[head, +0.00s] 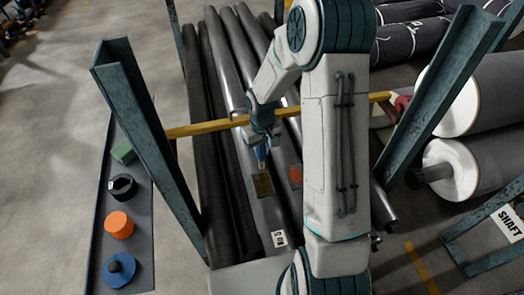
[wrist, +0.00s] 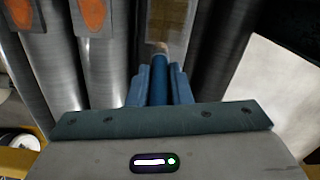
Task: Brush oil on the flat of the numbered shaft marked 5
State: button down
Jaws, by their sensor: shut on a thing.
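My gripper (head: 262,140) is shut on a brush with a blue handle (wrist: 158,82), pointing down at the rolls. The brush's pale brown tip (wrist: 161,48) shows beyond my fingers in the wrist view. Below it in the head view lies a grey shaft (head: 268,212) with a white tag (head: 279,238) that seems to read 5. A brownish flat patch (head: 263,184) is on this shaft, just under the brush. I cannot tell whether the bristles touch it. The neighbouring shaft to the right has an orange patch (head: 295,174). My arm hides part of the shafts on the right.
A yellow bar (head: 205,128) crosses above the shafts, between green posts (head: 150,140) (head: 440,95). On the left, a grey tray (head: 143,215) holds a green block (head: 123,152), a black ring (head: 122,187), an orange jar (head: 119,225) and a blue item (head: 121,270).

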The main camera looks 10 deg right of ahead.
aim_at(262, 159)
jog(key=shift+r+p, duration=1.25)
jog(key=shift+r, duration=0.8)
